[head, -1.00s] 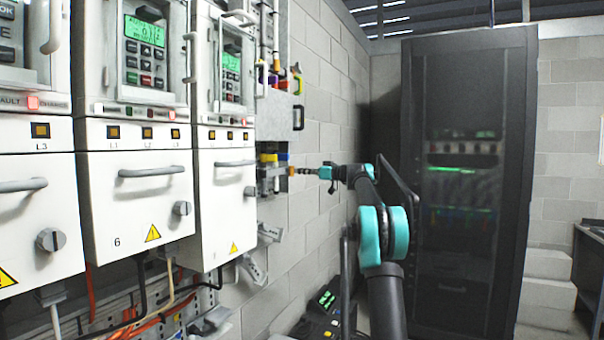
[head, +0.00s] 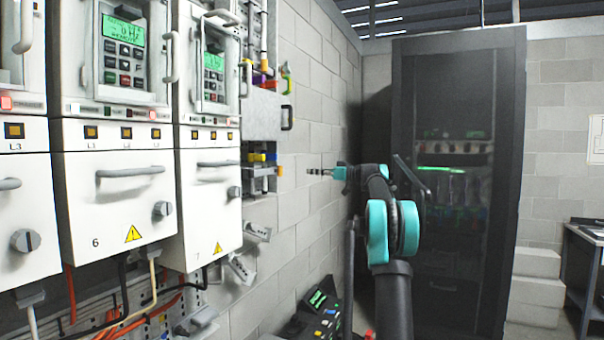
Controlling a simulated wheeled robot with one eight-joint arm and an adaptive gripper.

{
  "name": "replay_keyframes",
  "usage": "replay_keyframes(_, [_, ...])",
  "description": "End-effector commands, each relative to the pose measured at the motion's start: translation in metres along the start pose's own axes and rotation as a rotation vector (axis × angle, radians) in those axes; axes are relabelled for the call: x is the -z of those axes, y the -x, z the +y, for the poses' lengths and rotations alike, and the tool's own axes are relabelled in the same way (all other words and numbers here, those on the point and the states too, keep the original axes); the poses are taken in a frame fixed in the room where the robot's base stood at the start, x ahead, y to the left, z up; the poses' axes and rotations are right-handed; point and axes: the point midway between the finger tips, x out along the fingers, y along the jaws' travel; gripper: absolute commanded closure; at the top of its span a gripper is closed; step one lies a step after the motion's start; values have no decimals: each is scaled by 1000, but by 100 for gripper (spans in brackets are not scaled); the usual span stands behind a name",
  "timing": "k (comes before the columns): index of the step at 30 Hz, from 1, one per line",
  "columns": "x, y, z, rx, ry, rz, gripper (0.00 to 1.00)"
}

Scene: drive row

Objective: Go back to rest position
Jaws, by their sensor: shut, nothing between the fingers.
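My gripper (head: 312,171) is at the end of my teal and dark grey arm, right of the drive row in the head view. It points left, toward the wall-side shelf of colored parts (head: 262,158), with a visible gap between them. Its fingers are small in the picture and look closed, with nothing seen between them. The arm rises from the bottom of the view and bends at a teal joint, then reaches to the left.
White drive cabinets (head: 112,190) with handles and knobs line the left. A grey block wall (head: 310,120) stands behind the gripper. A dark rack cabinet (head: 455,180) is at the back right, behind the arm. A control box (head: 318,312) with buttons sits low beside the arm.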

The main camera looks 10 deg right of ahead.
Motion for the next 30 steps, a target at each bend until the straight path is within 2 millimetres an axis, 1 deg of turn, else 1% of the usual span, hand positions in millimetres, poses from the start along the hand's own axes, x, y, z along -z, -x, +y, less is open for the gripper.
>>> replay_keyframes(1, [0, 9, 2, -1, 0, 0, 100])
replay_keyframes(3, [0, 19, 5, -1, 0, 0, 100])
replay_keyframes(6, [0, 29, 7, 0, 0, 0, 100])
replay_keyframes(9, [-1, 34, 7, 2, -2, -3, 100])
replay_keyframes(11, [-4, 34, 2, 5, -11, -15, 100])
replay_keyframes(14, [-22, 27, -17, 15, -52, -72, 100])
replay_keyframes(17, [-55, 18, -53, 23, -125, -175, 100])
replay_keyframes(19, [-85, 15, -85, 20, -185, -265, 100])
replay_keyframes(22, [-130, 18, -131, -1, -267, -393, 100])
replay_keyframes(23, [-144, 20, -145, -11, -290, -430, 100])
replay_keyframes(24, [-163, 24, -165, -25, -319, -480, 100])
replay_keyframes(26, [-191, 32, -194, -51, -359, -552, 100])
replay_keyframes(27, [-210, 39, -213, -72, -385, -599, 100])
replay_keyframes(29, [-238, 52, -242, -110, -419, -668, 100])
replay_keyframes(30, [-256, 61, -260, -136, -439, -710, 100])
